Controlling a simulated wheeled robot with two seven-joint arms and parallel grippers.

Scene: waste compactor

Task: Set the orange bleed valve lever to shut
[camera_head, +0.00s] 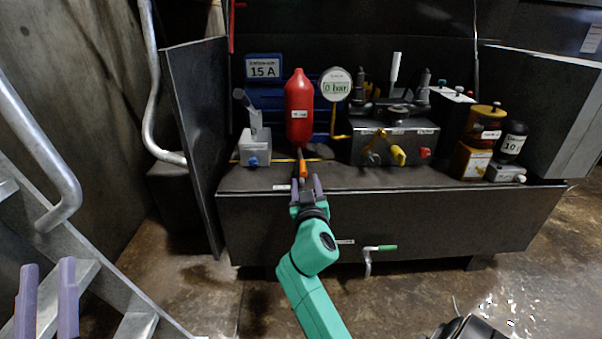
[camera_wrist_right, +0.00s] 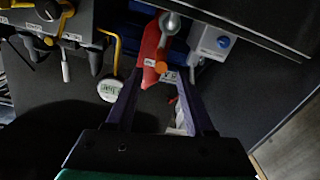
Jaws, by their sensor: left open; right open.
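The orange bleed valve lever (camera_head: 302,168) is below the red bottle (camera_head: 299,108), near the bench front, and points toward me. In the right wrist view the lever (camera_wrist_right: 161,67) shows as a small orange round end in front of the red bottle (camera_wrist_right: 151,48). My right gripper (camera_head: 306,181) is open just in front of the lever. In the right wrist view its fingertips (camera_wrist_right: 160,78) stand either side of the lever's line; I cannot tell whether they touch it. My left gripper (camera_head: 47,263) is open and empty at the lower left, far from the bench.
A dark bench (camera_head: 400,180) carries a grey box with a blue knob (camera_head: 254,150) left of the lever. A gauge reading 0 bar (camera_head: 336,84) and a valve block with a yellow knob (camera_head: 398,154) stand right. A green-handled tap (camera_head: 385,248) juts from the bench front. Stair rails stand left.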

